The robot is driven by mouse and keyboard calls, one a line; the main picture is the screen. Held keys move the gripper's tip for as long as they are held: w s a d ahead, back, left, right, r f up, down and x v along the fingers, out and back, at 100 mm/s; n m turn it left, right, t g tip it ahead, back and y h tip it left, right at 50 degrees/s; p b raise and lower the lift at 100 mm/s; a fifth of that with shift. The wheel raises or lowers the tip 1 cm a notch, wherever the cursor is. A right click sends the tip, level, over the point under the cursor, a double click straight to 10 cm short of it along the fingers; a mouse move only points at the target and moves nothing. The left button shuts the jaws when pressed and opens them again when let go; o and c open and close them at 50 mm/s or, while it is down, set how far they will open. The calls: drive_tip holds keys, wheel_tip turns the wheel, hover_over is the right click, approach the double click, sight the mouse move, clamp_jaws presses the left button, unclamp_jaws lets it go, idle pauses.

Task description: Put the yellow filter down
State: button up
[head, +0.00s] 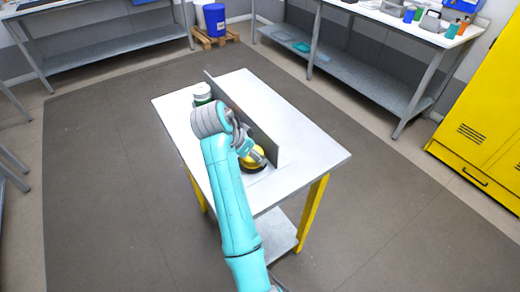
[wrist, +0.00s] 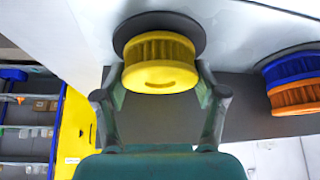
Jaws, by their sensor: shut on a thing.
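The yellow filter (wrist: 160,62) is a round ribbed piece, held between the two fingers of my gripper (wrist: 159,82) in the wrist view. A dark round disc (wrist: 190,24) on the white surface lies right at the filter's far end; I cannot tell whether they touch.
The panel divides the tabletop. A white and green cylinder (head: 202,93) stands left of it. In the wrist view a blue and orange ribbed piece (wrist: 292,70) sits on another dark disc. The table's right side is clear. A yellow cabinet (head: 485,120) stands far right.

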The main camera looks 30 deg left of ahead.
drive_tip(key=shift+f, duration=0.15)
drive_tip(key=o, duration=1)
